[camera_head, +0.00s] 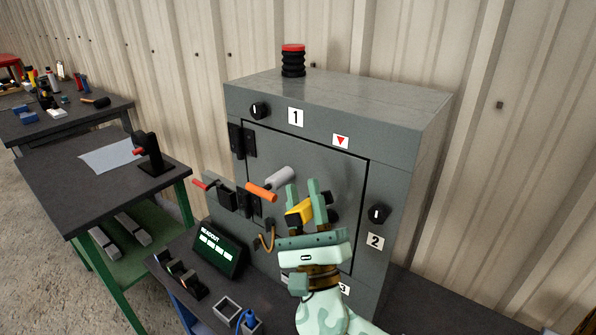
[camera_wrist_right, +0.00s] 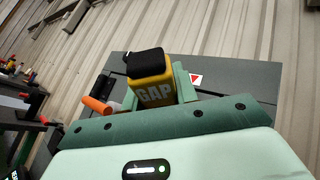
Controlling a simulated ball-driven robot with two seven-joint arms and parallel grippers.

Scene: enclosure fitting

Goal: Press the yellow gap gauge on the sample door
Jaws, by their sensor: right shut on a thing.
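The yellow gap gauge (camera_head: 299,213) is held between the fingers of my right gripper (camera_head: 307,204), in front of the door of the grey enclosure. In the right wrist view the gauge (camera_wrist_right: 152,92) shows its "GAP" lettering and a black end, with green fingers on both sides. The sample door (camera_head: 300,160) is the framed panel on the cabinet front, with black hinges at its left. It looks shut. I cannot tell whether the gauge touches the door. My left gripper is not in view.
A readout box (camera_head: 220,250) stands at the cabinet's lower left. Knobs stick out from the cabinet front (camera_head: 378,214). Side tables (camera_head: 95,170) stand at left.

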